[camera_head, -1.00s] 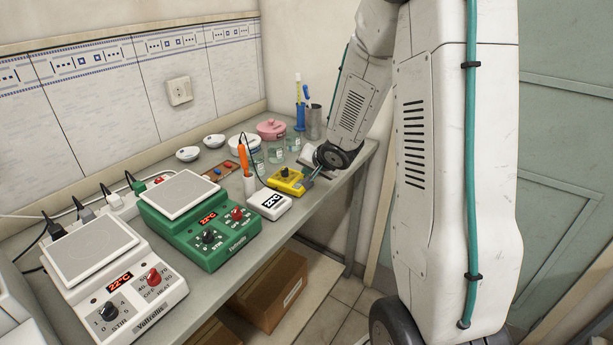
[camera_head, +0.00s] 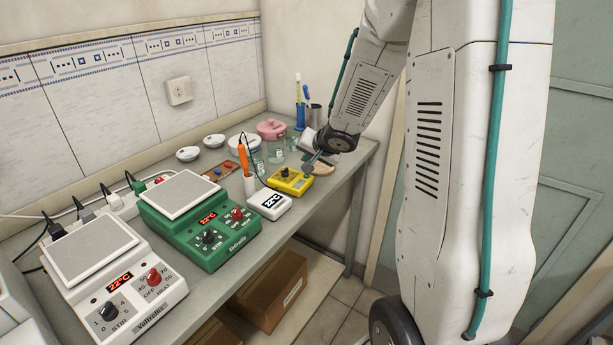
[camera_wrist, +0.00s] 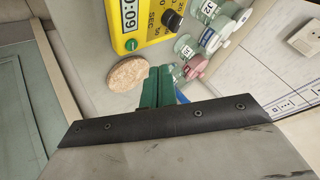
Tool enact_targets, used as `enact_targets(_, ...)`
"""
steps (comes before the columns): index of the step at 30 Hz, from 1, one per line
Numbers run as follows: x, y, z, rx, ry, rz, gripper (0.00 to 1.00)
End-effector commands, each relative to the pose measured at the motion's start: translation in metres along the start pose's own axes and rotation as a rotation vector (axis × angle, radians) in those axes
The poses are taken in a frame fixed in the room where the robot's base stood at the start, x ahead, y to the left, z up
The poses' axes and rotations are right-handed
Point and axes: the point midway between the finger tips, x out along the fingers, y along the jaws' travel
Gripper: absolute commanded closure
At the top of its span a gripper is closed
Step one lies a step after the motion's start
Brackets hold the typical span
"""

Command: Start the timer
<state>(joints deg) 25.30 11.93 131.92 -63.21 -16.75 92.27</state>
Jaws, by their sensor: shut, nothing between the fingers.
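The yellow timer (camera_head: 290,180) sits on the bench right of the white thermometer box. In the wrist view the timer (camera_wrist: 152,22) shows at the top, with a digital display of digits turned sideways, a black knob (camera_wrist: 173,19), a "SEC" scale and a green button (camera_wrist: 131,44). My gripper (camera_head: 309,165) is close above the timer's right end in the head view. In the wrist view its green fingers (camera_wrist: 158,80) are together, below and apart from the timer in the picture. Nothing shows between them.
A round cork piece (camera_wrist: 127,74) lies beside the timer. Glass jars (camera_wrist: 207,38) stand behind it. The white thermometer box (camera_head: 270,203), an orange-handled tool (camera_head: 244,158), a green stirrer (camera_head: 200,220) and a white stirrer (camera_head: 112,275) stand to the left.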

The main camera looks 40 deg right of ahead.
Motion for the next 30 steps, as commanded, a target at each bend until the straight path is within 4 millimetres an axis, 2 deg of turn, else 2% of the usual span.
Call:
enact_targets(8,-0.015,-0.010,-0.011,-0.001,0.001,0.001,1.00)
enact_targets(30,-0.015,-0.011,-0.011,0.000,0.000,0.001,1.00)
